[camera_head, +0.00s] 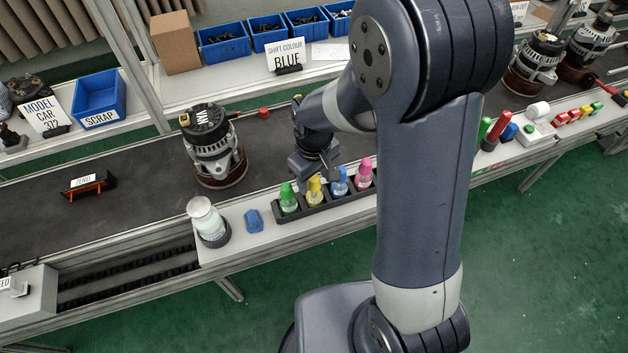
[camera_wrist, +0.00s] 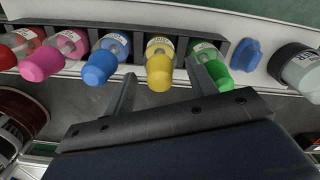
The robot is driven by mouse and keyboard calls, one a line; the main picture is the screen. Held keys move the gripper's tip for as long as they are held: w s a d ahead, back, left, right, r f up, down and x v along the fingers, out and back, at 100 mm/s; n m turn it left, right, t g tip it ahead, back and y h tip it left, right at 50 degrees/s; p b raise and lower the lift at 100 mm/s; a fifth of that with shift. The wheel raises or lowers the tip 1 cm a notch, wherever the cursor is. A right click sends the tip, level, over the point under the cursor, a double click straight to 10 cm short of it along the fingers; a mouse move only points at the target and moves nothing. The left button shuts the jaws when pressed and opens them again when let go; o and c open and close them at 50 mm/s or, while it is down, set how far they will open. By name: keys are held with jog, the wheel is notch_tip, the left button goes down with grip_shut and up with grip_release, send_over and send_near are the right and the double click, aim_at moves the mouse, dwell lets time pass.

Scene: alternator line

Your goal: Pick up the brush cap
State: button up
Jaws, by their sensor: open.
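A row of small clear bottles with coloured caps stands in a dark rack (camera_head: 283,217). A green cap (camera_head: 287,190), yellow cap (camera_head: 314,184), blue cap (camera_head: 340,174) and pink cap (camera_head: 364,166) show in the head view. The wrist view shows the green cap (camera_wrist: 216,75), yellow cap (camera_wrist: 159,72), blue cap (camera_wrist: 99,69), pink cap (camera_wrist: 42,64) and part of a red one. I cannot tell which is the brush cap. My gripper (camera_wrist: 160,80) is open and empty, its fingers either side of the yellow cap in that picture; contact is unclear.
A separate blue piece (camera_head: 254,220) and a white-lidded jar (camera_head: 207,221) stand left of the rack. An alternator (camera_head: 213,150) stands on the dark belt behind. A sign (camera_head: 285,56) reads "SHIFT COLOUR BLUE". My arm hides the rack's right end.

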jog(key=shift+c, duration=0.5)
jog(key=c, duration=0.9)
jog(key=shift+c, duration=0.2)
notch_tip(320, 180, up, 10)
jog(key=shift+r+b, duration=0.1)
jog(key=shift+b, duration=0.25)
jog(key=o, duration=0.3)
jog(key=shift+c, duration=1)
